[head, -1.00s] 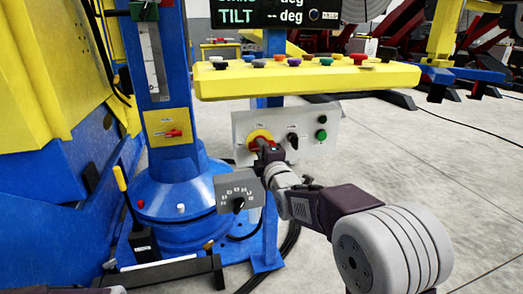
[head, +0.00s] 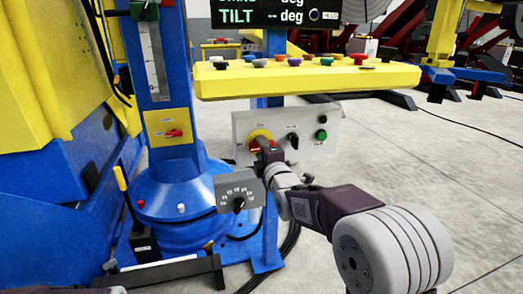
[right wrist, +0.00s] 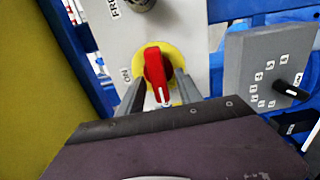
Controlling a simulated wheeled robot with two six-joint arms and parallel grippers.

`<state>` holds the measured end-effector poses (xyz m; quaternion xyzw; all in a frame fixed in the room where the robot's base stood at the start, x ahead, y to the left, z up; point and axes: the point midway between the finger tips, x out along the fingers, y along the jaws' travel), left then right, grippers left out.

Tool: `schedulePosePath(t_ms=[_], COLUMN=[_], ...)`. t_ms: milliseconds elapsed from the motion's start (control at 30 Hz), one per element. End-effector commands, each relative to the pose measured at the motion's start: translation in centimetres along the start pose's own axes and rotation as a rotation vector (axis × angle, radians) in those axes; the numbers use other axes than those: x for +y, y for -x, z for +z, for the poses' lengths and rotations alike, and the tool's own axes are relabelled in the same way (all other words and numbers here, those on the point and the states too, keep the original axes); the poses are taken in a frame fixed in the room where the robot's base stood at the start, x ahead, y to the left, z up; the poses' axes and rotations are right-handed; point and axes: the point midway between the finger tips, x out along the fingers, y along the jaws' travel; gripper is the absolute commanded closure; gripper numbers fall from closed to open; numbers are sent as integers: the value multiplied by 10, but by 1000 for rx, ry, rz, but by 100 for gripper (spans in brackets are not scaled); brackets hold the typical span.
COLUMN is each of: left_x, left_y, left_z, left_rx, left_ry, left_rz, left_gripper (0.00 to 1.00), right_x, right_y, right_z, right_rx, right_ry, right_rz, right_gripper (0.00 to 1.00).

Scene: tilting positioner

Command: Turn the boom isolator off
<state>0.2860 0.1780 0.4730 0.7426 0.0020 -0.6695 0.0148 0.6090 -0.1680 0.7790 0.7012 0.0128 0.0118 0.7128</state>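A red rotary handle on a yellow disc (head: 259,134) is on the grey control panel (head: 306,124). In the right wrist view the red handle (right wrist: 155,72) is upright in the picture, with an "ON" mark left of the disc. My right gripper (head: 266,148) is at this handle. Its two grey fingers stand on either side of the handle, apart, with a visible gap on the right. A second red handle (head: 173,133) is on a yellow plate on the blue column. I cannot read which one is named boom isolator. My left gripper is not in view.
A yellow button bar (head: 305,80) runs above. The floor to the right is open.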

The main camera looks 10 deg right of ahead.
Motion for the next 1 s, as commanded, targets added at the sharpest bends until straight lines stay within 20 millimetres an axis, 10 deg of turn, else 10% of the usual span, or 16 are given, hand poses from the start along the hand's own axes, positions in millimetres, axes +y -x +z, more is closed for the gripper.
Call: schedulePosePath(t_ms=[600, 1000], left_x=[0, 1], left_y=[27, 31], left_z=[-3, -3], left_rx=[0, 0], left_ry=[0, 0], left_rz=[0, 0], left_gripper=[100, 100], right_x=[2, 4], right_y=[84, 91], right_z=[0, 0], right_rx=[0, 0], right_ry=[0, 0], right_rz=[0, 0], right_gripper=[58, 58])
